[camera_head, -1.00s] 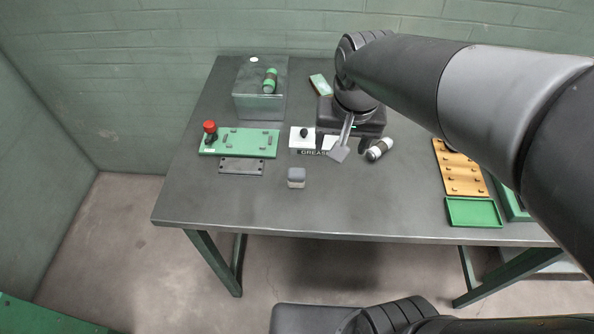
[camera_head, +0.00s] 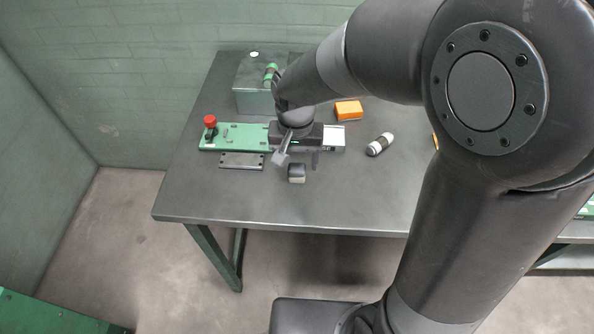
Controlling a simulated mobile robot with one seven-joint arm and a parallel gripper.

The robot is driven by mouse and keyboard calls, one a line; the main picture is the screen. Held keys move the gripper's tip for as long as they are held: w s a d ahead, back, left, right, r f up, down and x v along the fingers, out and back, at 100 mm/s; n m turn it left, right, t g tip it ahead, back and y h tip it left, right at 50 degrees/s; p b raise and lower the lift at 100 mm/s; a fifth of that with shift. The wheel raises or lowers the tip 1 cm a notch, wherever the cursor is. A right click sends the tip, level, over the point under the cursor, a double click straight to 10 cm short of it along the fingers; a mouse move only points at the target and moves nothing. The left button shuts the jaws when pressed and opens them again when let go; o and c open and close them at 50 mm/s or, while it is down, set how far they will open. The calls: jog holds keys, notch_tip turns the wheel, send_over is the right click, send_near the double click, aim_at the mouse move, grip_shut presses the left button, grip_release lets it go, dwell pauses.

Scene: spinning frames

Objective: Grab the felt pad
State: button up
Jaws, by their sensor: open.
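A small block with a dark grey top and a paler lower part, which looks like the felt pad (camera_head: 297,174), rests on the table left of its middle. My gripper (camera_head: 298,161) is open, with one finger showing up and left of the pad and the other up and right of it. The fingertips appear just behind or above the pad. I cannot tell the exact height or whether they touch it. Nothing shows between the fingers.
A green board (camera_head: 240,133) with a red knob (camera_head: 210,121) and a dark plate (camera_head: 241,161) lie left. A grey box (camera_head: 250,97) stands behind. An orange block (camera_head: 348,110) and a white-and-dark cylinder (camera_head: 380,144) lie right. The table (camera_head: 250,200) is clear in front.

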aim_at(297, 167)
jog(key=f, duration=0.5)
jog(key=shift+w+d, duration=0.1)
jog(key=shift+w, duration=0.1)
jog(key=shift+c, duration=0.2)
jog(key=c, duration=1)
